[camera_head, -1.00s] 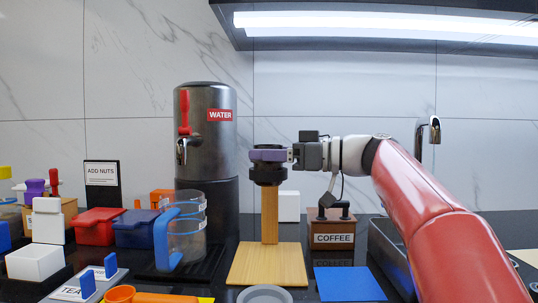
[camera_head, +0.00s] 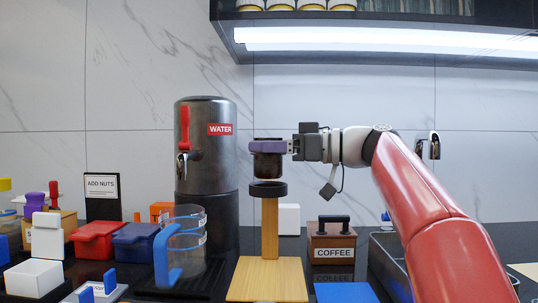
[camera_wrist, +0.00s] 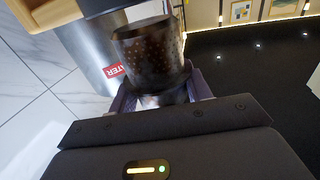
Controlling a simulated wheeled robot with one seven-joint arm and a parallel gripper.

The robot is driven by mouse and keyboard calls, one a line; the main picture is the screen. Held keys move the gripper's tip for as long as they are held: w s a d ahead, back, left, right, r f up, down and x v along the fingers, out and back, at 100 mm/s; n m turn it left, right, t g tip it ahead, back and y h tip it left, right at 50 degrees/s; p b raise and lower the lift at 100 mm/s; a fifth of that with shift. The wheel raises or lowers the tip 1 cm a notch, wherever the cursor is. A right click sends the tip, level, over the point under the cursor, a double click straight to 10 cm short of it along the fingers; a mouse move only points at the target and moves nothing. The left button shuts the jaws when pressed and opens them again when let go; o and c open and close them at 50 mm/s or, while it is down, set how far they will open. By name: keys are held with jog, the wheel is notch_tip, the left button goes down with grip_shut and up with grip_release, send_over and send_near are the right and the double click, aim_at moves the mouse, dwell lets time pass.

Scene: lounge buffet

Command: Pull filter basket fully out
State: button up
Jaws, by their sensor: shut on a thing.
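In the wrist view the basket (camera_wrist: 148,52) shows as a dark, perforated cup between my purple-edged fingers (camera_wrist: 160,95).
A metal water dispenser (camera_head: 207,150) stands behind left, with a clear jug (camera_head: 185,245) in front. A coffee box (camera_head: 331,243) is to the right of the stand. Red (camera_head: 97,240) and blue (camera_head: 136,240) containers crowd the left. The space directly above the basket is open.

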jog(key=shift+r, duration=1.7)
